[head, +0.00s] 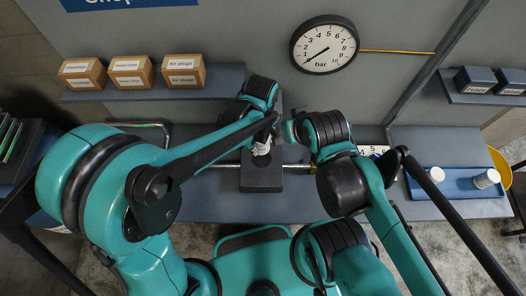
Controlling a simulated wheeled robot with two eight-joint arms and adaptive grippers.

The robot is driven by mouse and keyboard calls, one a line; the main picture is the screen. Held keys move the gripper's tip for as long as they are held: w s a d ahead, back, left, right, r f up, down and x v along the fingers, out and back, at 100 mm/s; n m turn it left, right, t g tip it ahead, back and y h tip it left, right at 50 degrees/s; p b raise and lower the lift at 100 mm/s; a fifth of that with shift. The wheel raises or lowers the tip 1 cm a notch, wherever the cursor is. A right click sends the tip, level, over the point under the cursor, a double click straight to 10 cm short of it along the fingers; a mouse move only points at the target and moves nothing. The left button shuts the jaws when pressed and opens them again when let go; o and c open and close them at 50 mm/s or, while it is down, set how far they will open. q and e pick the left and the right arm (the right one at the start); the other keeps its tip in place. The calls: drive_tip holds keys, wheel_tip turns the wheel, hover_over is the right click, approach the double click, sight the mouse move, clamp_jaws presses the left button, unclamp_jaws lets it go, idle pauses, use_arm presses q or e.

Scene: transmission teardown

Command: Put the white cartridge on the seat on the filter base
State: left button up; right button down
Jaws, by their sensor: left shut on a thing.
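A white piece (261,147), which looks like the white cartridge, is partly visible just above a dark block (262,180), which looks like the filter base, on the bench. My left gripper (264,135) is shut on this white piece; its fingers are mostly hidden behind my own forearm. I cannot tell whether the piece touches the block, and the seat is hidden. My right gripper (290,130) is close by on the right, small and partly covered by its wrist; its jaws cannot be made out.
A blue tray (460,162) on the right holds white cylinders (487,178). A metal pipe (220,166) runs beside the block. A pressure gauge (324,45) hangs on the wall. Cardboard boxes (131,73) stand on a shelf at upper left. Both arms crowd the middle.

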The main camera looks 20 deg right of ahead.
sight(262, 159)
use_arm(q)
wheel_tip(262, 159, down, 8)
drive_tip(key=b, duration=0.5)
drive_tip(key=shift+f, duration=0.25)
drive_tip(key=shift+w+r, duration=0.1)
drive_tip(key=shift+f, duration=0.2)
drive_tip(key=o, duration=1.2)
drive_tip(key=shift+r, duration=0.15)
wheel_tip(262, 159, up, 12)
drive_tip(key=p, duration=0.8)
drive_tip(key=shift+r+p, duration=0.15)
drive_tip(key=shift+p, duration=0.25)
